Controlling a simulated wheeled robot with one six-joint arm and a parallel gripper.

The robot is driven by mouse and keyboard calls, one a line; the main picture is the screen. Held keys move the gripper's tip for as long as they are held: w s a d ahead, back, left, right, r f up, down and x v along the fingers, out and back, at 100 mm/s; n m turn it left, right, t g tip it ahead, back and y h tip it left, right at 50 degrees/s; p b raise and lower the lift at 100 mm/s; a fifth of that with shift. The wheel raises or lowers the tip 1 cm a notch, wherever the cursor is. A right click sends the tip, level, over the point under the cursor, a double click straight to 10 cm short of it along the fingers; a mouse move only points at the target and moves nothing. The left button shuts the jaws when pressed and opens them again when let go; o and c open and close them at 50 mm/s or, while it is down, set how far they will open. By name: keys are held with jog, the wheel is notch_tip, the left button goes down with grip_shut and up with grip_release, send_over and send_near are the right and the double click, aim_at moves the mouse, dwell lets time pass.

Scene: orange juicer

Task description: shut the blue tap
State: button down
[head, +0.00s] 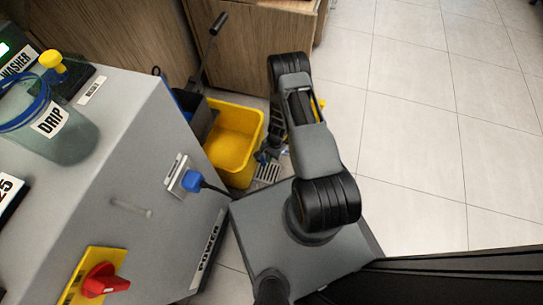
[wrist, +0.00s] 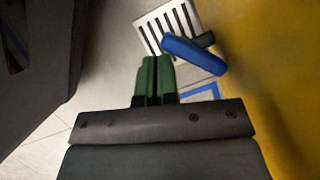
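The blue tap handle (wrist: 194,55) shows in the wrist view as a blue bar, slanting down to the right, above a slotted floor grate. A dark stub sits behind its right end. My gripper (wrist: 152,62) points towards the grate, its green fingers close together with nothing seen between them. The fingertips are just left of the handle's left end; I cannot tell whether they touch it. In the head view my arm reaches down beside the yellow bin, and the tap and fingers are too small and covered to make out clearly.
The yellow bin (head: 232,140) stands close to the tap; a yellow surface fills the wrist view's right side. The grate (wrist: 168,28) is on the floor. A grey machine (head: 140,130) with a blue plug (head: 192,181) and red knob (head: 103,281) stands left. Tiled floor at right is clear.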

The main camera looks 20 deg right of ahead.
jog(key=shift+s+a, duration=0.4)
jog(key=shift+s+a+b, duration=0.15)
jog(key=shift+a+b, duration=0.25)
